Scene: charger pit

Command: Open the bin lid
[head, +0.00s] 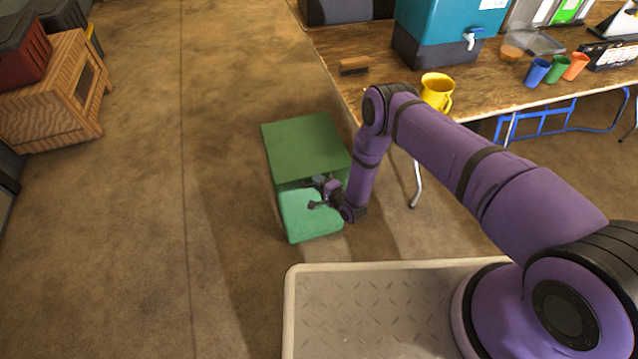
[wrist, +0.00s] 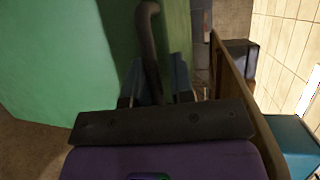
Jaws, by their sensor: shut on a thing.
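The green bin (head: 310,215) stands on the floor beside the table. Its darker green lid (head: 304,147) lies over the top, with a dark shadow under its front edge; I cannot tell whether it is slightly raised. My gripper (head: 320,191) is at the bin's front, just below that edge. In the wrist view, my gripper (wrist: 157,78) is shut on a dark curved handle (wrist: 149,30), which runs up from between the fingers in front of the green surface. The handle's attachment is hard to make out.
A wooden table (head: 410,85) stands right of the bin, with a yellow mug (head: 437,91), a brush (head: 354,65) and a teal drink dispenser (head: 450,28) on it. A table leg (head: 415,185) is near my arm. Open floor (head: 220,170) lies left of the bin.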

